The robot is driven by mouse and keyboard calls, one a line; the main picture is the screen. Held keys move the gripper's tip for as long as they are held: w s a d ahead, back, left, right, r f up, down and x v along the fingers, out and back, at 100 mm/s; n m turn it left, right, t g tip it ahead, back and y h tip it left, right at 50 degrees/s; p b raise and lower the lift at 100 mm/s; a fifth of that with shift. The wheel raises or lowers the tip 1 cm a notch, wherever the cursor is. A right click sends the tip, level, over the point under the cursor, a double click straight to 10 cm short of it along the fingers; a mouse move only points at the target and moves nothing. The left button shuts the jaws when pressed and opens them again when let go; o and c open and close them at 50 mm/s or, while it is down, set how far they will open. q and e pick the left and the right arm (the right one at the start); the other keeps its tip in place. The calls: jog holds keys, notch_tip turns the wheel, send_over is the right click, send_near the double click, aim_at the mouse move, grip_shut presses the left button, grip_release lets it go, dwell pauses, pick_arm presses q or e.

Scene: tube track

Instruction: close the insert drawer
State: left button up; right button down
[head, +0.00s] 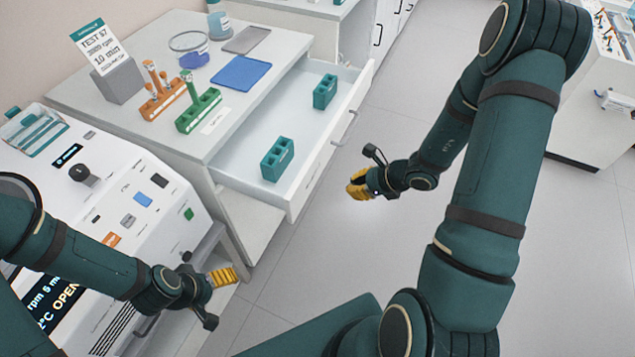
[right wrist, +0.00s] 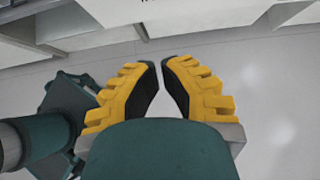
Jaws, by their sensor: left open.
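The insert drawer (head: 330,160) is pulled out of the white bench at its right side. Its front panel has a grey handle (head: 345,127). Two teal inserts stand inside, one at the near end (head: 277,160) and one at the far end (head: 325,92). My right gripper (head: 358,188) is to the right of the drawer front, apart from the handle, empty. In the right wrist view its yellow fingers (right wrist: 158,68) show a narrow gap between the tips. My left gripper (head: 228,276) is open and empty, below the drawer's near corner, beside the white machine.
The bench top (head: 180,65) holds an orange rack (head: 162,100), a green rack (head: 198,110), a blue mat (head: 241,74) and a sign on a grey block (head: 118,84). A white machine (head: 130,190) with a screen stands at the left. Floor right of the drawer is clear.

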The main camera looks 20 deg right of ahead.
aim_at(277, 174)
jog(key=x, duration=0.4)
jog(key=r+b+x, duration=0.1)
jog(key=x, duration=0.3)
jog(key=w+a+x, duration=0.1)
jog(key=x, duration=0.2)
jog(key=shift+w+a+b, duration=0.2)
jog(key=shift+a+b, duration=0.05)
jog(key=shift+b, duration=0.1)
jog(key=shift+w+a, duration=0.35)
jog(key=shift+w, duration=0.1)
jog(key=shift+w+a+f, duration=0.1)
jog(key=shift+w+a, duration=0.2)
jog(key=shift+w, duration=0.05)
jog(key=w+a+b, duration=0.2)
jog(key=w+a, duration=0.1)
jog(key=w, duration=0.1)
jog(key=w+a+b, duration=0.2)
jog(key=w+a, duration=0.2)
jog(key=shift+w+a, duration=0.25)
jog(key=shift+w, duration=0.1)
jog(key=w+a, duration=0.3)
jog(key=w+a+p, duration=0.1)
jog(key=w+a, duration=0.2)
jog(key=w, duration=0.1)
jog(key=w+a, duration=0.3)
jog(key=shift+w+p, duration=0.3)
jog(key=shift+w, duration=0.05)
